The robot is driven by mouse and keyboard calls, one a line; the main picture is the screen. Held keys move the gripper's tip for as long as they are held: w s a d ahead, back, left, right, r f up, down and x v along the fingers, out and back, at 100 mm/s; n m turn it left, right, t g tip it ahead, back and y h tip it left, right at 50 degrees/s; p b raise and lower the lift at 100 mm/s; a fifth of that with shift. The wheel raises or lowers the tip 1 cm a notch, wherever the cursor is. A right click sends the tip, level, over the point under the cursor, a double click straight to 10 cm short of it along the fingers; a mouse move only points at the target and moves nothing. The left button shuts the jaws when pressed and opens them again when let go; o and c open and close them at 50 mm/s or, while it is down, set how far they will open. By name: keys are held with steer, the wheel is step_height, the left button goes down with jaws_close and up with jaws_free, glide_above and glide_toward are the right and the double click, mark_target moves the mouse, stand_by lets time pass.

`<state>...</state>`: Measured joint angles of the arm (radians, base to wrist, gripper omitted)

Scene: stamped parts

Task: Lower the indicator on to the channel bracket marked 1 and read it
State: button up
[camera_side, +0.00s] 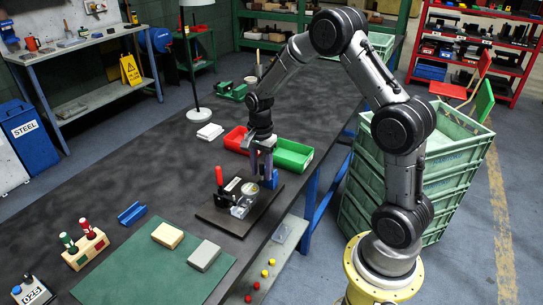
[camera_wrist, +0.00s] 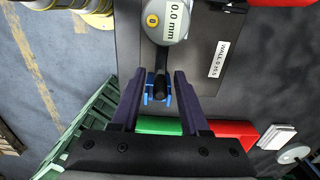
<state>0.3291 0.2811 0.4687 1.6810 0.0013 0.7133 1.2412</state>
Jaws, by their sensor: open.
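The indicator (camera_wrist: 170,22) is a round grey gauge in the wrist view, its display reading 0.0 mm. In the side view, its round face (camera_side: 250,188) sits on a stand with a dark base plate (camera_side: 211,216) and a red-topped post (camera_side: 220,178). My gripper (camera_wrist: 160,78) is open, its fingers on either side of a black stem (camera_wrist: 159,84) with small blue parts (camera_wrist: 148,92) beside it. I cannot tell whether they touch. In the side view my gripper (camera_side: 264,180) is at the stand's far side. A blue channel bracket (camera_side: 132,213) lies on the bench; no number is readable on it.
A green mat (camera_side: 140,278) holds a tan block (camera_side: 167,235) and a grey block (camera_side: 204,256). A wooden holder (camera_side: 85,250) with red and green handles stands left. A red bin (camera_side: 235,139) and a green bin (camera_side: 294,154) are behind my gripper.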

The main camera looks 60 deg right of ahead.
steer(key=shift+r, duration=0.1)
steer(key=shift+r, duration=3.95)
steer(key=s+a+r+n+t, duration=0.2)
steer(key=s+a+r, duration=0.15)
steer(key=r, duration=0.35)
steer(key=s+a+r+n+t, duration=0.2)
steer(key=s+a+r, duration=0.1)
steer(key=a+r, duration=0.3)
steer(key=s+a+n, duration=0.2)
steer(key=s+n, duration=0.5)
steer(key=s, duration=0.1)
steer(key=s+a+f+n+t, duration=0.1)
steer(key=s+n, duration=0.6)
steer(key=shift+s+a+t, duration=0.3)
steer(key=shift+s+a, duration=0.05)
steer(key=shift+s, duration=0.05)
